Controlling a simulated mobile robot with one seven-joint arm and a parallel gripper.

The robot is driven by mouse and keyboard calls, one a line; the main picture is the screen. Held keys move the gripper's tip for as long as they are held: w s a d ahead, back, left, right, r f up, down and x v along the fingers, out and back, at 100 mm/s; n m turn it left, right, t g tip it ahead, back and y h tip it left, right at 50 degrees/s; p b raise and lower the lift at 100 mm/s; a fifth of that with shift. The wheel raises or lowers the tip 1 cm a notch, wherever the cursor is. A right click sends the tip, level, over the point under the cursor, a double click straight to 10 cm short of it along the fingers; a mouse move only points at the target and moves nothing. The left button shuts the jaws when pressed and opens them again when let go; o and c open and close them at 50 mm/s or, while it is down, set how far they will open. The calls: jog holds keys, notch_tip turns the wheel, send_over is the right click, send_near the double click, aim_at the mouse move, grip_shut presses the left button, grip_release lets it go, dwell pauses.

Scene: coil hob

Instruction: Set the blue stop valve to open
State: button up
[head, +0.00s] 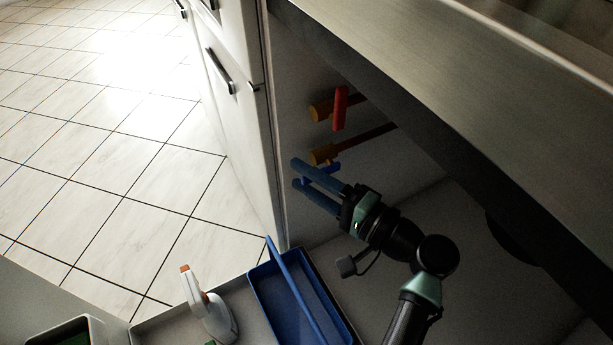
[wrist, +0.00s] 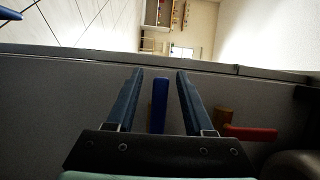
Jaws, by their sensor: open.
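The blue stop valve's handle (head: 334,167) shows only in part in the head view, beside its yellow body (head: 324,154) on the cabinet's inner side wall. My gripper (head: 296,173) is open, with its two long dark-blue fingers around this spot. In the wrist view the blue handle (wrist: 159,104) stands lengthwise between the open fingers of my gripper (wrist: 158,74). Gaps show on both sides of the handle, the smaller one toward the right finger.
A red valve handle (head: 340,108) sits above the blue one; it points right in the wrist view (wrist: 252,133). A blue caddy (head: 262,283) and a white spray bottle (head: 207,308) stand below. A counter edge (head: 440,125) overhangs my arm. The tiled floor at left is clear.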

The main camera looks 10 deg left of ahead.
jog(key=p+v, duration=0.4)
jog(key=v, duration=0.9)
jog(key=shift+a, duration=0.1)
